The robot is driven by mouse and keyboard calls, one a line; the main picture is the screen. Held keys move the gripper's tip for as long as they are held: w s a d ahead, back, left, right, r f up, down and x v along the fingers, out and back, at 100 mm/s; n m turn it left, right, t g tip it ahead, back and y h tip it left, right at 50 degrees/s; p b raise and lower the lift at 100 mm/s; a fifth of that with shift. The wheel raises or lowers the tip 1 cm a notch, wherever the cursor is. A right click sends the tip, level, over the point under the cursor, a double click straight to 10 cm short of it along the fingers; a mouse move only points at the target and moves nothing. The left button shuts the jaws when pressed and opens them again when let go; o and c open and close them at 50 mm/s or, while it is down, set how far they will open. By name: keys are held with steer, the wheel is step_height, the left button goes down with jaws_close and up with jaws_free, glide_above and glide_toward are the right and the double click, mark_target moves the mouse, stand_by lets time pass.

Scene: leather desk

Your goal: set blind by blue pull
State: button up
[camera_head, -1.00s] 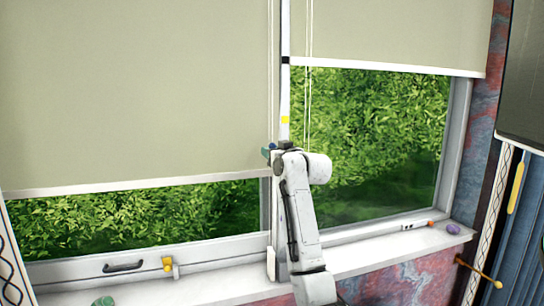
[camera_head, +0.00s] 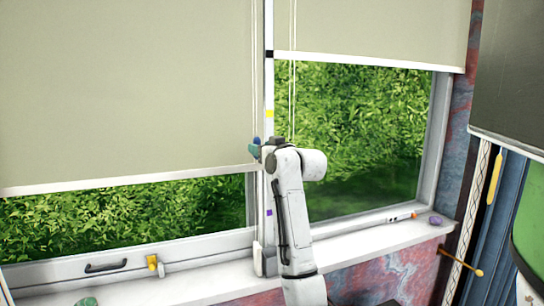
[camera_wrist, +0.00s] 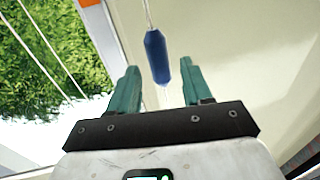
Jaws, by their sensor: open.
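The blue pull (camera_wrist: 158,55) hangs upright on a pale cord in the wrist view, between the two teal fingers of my gripper (camera_wrist: 160,68). The fingers are open, with a gap on each side of the pull. In the head view my gripper (camera_head: 255,149) is at the window post, and a bit of blue shows beside it. The left blind (camera_head: 120,90) is lowered most of the way, leaving a strip of glass. The right blind (camera_head: 370,28) is raised high. The post carries a black mark (camera_head: 269,54), a yellow mark (camera_head: 269,114) and a purple mark (camera_head: 268,212).
Thin pale cords (camera_head: 293,90) hang right of the post. The white sill (camera_head: 370,240) holds a marker (camera_head: 402,217) and a purple stone-like thing (camera_head: 435,220). A yellow pull (camera_head: 495,178) hangs at right, near a yellow-tipped rod (camera_head: 478,272). A window handle (camera_head: 105,265) is at lower left.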

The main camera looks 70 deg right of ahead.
steer(key=b+v, duration=0.1)
steer(key=v, duration=0.6)
steer(key=shift+b, duration=0.35)
steer(key=shift+a+f, duration=0.1)
